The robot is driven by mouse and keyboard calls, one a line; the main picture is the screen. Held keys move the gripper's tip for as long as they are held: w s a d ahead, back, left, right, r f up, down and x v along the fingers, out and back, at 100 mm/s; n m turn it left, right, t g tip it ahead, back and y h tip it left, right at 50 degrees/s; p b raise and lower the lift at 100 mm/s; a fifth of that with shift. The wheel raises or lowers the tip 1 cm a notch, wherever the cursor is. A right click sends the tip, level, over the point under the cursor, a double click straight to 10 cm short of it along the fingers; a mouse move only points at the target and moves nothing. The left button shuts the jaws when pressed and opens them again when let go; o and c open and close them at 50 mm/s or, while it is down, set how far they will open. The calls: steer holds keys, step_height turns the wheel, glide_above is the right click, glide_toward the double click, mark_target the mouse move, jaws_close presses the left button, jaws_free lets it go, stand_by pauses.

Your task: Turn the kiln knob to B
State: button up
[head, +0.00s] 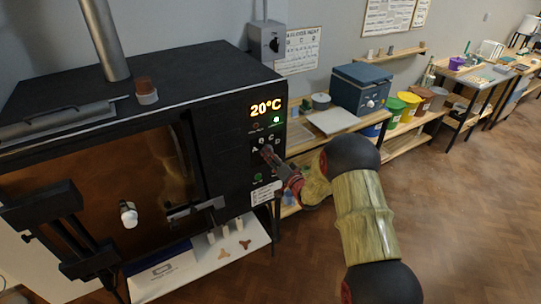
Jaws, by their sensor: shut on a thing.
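The kiln (225,150) is a large black box with a brownish glass door at the left of the head view. Its control panel shows a lit 20°C display. Below that, small pale letters are set around the kiln knob (266,150). The knob is small and mostly hidden by my gripper (270,157), so I cannot tell which letter it points to. My gripper reaches in from the right, against the panel, and is shut on the knob. My arm comes up from the lower right.
A handle bar (195,209) sticks out from the kiln door. A white shelf (190,280) with small items is below. A blue box (361,88) and colored buckets (408,101) stand along the right wall. The wooden floor at right is clear.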

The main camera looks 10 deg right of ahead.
steer(key=shift+w, duration=0.1)
steer(key=shift+c, duration=1.2)
